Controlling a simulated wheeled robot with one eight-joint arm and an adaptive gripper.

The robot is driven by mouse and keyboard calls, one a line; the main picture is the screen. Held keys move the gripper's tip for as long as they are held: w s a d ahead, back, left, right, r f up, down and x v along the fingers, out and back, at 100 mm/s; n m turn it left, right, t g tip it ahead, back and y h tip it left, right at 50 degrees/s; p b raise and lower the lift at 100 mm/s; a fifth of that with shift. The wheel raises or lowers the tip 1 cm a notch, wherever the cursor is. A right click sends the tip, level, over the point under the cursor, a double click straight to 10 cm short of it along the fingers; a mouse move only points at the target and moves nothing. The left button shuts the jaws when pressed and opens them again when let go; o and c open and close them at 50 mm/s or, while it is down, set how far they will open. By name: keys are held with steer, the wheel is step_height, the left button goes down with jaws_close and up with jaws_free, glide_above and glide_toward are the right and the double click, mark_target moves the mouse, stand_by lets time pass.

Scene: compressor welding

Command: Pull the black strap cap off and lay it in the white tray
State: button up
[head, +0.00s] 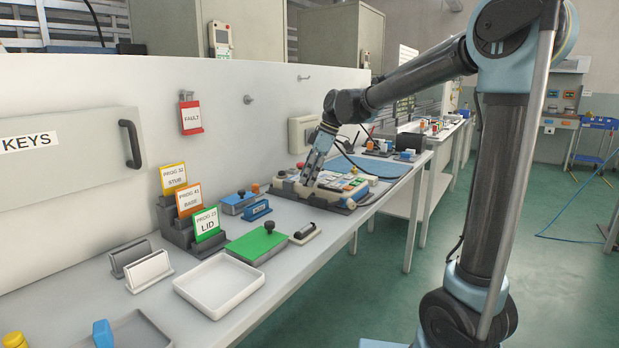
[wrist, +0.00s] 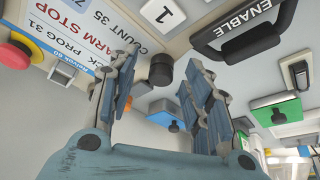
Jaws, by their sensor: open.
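A black strap-shaped piece marked ENABLE (wrist: 240,27) arches over the panel at the upper right of the wrist view. A short black round cap or knob (wrist: 161,72) stands on the panel between my fingertips. I cannot tell for certain which is the strap cap. My gripper (wrist: 163,62) is open, with one finger on each side of the round piece and no clear contact. In the head view my gripper (head: 308,184) points down over the control panel (head: 346,201) and hides part of it. The white tray (head: 220,287) is empty on the bench nearer the camera.
A green plate with a black knob (head: 257,246) and a black-handled block (head: 305,233) lie between tray and panel. Label stands (head: 192,213) are behind. A red stop button (wrist: 14,55) is on the panel's left in the wrist view. The bench's front edge is right of the tray.

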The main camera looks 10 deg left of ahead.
steer(key=shift+a+f, duration=0.1)
steer(key=shift+f, duration=0.05)
jaws_close()
steer(key=c, duration=1)
jaws_free()
jaws_close()
steer(key=shift+o, duration=0.4)
jaws_free()
jaws_close()
steer(key=shift+r, duration=0.45)
